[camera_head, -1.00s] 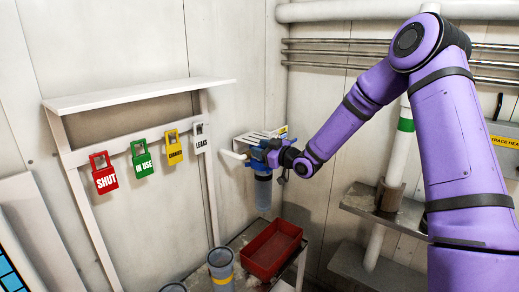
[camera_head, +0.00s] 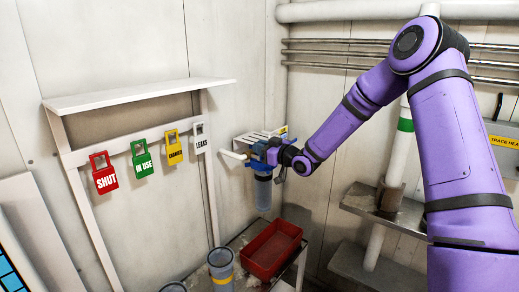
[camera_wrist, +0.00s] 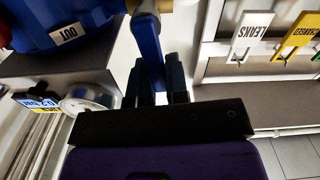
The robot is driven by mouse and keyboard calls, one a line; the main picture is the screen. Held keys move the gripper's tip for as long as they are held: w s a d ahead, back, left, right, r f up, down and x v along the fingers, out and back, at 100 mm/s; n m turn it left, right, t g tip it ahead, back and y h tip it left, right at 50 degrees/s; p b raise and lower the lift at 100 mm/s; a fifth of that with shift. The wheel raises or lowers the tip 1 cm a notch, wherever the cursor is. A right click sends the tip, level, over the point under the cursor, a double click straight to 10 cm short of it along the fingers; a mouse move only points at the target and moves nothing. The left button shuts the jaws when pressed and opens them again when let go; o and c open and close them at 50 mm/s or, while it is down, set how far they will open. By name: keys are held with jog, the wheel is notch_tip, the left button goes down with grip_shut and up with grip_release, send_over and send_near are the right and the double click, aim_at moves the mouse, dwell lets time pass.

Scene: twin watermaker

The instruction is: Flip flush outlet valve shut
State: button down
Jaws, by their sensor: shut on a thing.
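In the wrist view, a blue lever (camera_wrist: 147,48) rises between the two dark fingers of my gripper (camera_wrist: 153,82), which is shut on it. The lever's upper end reaches a brassy fitting near the top edge. A blue housing (camera_wrist: 25,25) with an OUT label (camera_wrist: 69,33) is left of the lever. In the head view, my gripper (camera_head: 273,154) is at the blue filter head, above the translucent filter bowl (camera_head: 263,192). The lever and fingertips are too small to make out there.
A round gauge (camera_wrist: 90,98) is left of my gripper in the wrist view. A white rack holds red SHUT (camera_head: 104,178), green IN USE (camera_head: 142,162), yellow (camera_head: 173,150) and white LEAKS (camera_head: 200,141) tags. A red tray (camera_head: 270,252) sits below the filter.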

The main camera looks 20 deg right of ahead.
jog(key=shift+w+d+m, duration=0.15)
jog(key=shift+d+m, duration=0.1)
jog(key=shift+m, duration=0.55)
jog(key=c, duration=1.1)
grip_release()
